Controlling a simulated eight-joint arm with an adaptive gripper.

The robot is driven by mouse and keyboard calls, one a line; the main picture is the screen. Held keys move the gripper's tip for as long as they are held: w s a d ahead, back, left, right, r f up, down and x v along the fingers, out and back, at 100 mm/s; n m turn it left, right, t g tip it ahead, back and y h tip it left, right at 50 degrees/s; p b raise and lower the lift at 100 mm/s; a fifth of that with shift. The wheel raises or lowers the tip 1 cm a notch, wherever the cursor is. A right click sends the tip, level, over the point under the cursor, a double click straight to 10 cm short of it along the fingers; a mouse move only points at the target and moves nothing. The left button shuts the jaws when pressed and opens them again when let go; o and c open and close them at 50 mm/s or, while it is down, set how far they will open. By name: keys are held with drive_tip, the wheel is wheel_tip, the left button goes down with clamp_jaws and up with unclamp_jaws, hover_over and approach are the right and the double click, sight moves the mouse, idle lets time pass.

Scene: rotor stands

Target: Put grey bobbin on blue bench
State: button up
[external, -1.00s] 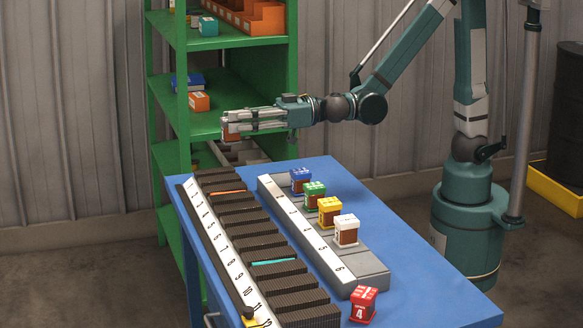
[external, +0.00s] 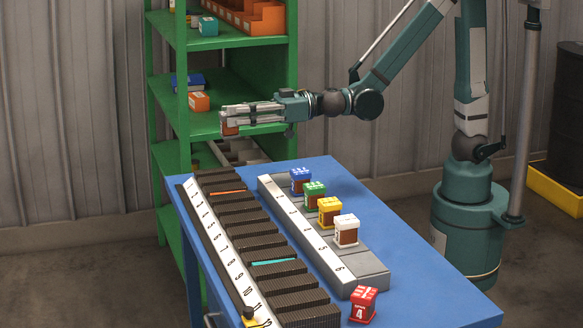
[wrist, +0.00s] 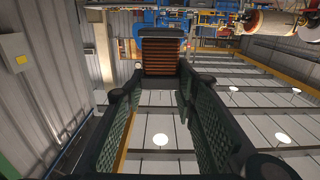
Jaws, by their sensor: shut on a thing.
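My gripper (external: 232,119) is level, pointing left, and shut on a bobbin with copper-brown winding (wrist: 160,60). The bobbin's end flange looks dark grey in the wrist view; in the external view the bobbin (external: 230,128) is partly hidden by the fingers. It is held in the air in front of the green shelf, above and beyond the far end of the blue bench (external: 425,275). On the bench a grey stepped rack (external: 368,264) with a white numbered strip carries blue (external: 300,180), green (external: 315,195), yellow (external: 329,211) and white (external: 346,230) bobbins.
A red bobbin (external: 363,304) stands on the bench near the rack's front end. A long dark slotted rack (external: 250,240) lies along the left side. The green shelf (external: 291,100) stands behind, with an orange box (external: 199,101) on it. The bench's right strip is clear.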

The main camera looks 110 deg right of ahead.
drive_tip(key=shift+w+a+f, duration=0.15)
drive_tip(key=shift+w+a, duration=0.05)
drive_tip(key=shift+a, duration=0.55)
drive_tip(key=a+f+p, duration=0.2)
drive_tip(key=a+f, duration=0.1)
drive_tip(key=a, duration=1.5)
drive_tip(key=s+a+f+p, duration=0.15)
drive_tip(key=s+a, duration=0.25)
drive_tip(key=a, duration=0.4)
drive_tip(key=s+a+f+h, duration=0.1)
drive_tip(key=s+a+f, duration=0.1)
drive_tip(key=s+a, duration=0.45)
drive_tip(key=s+a+f+p, duration=0.1)
drive_tip(key=s+a+f, duration=0.15)
drive_tip(key=a, duration=0.75)
drive_tip(key=m+g+h+b, duration=0.1)
drive_tip(key=m+h+b, duration=0.4)
drive_tip(key=h+b, duration=0.1)
hover_over(403, 257)
wheel_tip(403, 257, down, 8)
drive_tip(key=shift+a+r, duration=0.1)
drive_tip(key=shift+f+b, duration=0.9)
drive_tip(key=shift+f, duration=1.65)
